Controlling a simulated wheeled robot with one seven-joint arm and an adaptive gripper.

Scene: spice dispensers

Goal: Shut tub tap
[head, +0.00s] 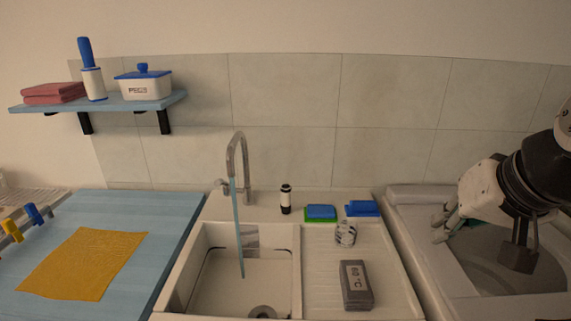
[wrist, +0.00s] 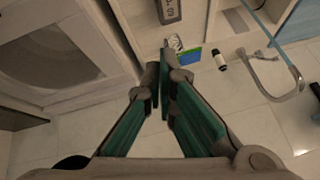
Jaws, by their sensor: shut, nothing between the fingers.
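A grey metal tap (head: 238,160) with a curved spout stands behind the white sink tub (head: 190,270). A thin blue stream of water (head: 239,240) falls from its spout into the tub. A small knob (head: 222,187) sits at the left of the tap's base. The tap also shows at the right of the wrist view (wrist: 292,88). My gripper (head: 440,236) is at the far right in the head view, well apart from the tap. In the wrist view its fingertips (wrist: 165,80) are together and hold nothing.
A black-and-white bottle (head: 286,199), sponges (head: 320,212), a glass (head: 345,234) and a grey box (head: 355,284) stand on the sink's right side. A blue counter with a yellow cloth (head: 85,263) is at left. A shelf (head: 150,104) hangs above.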

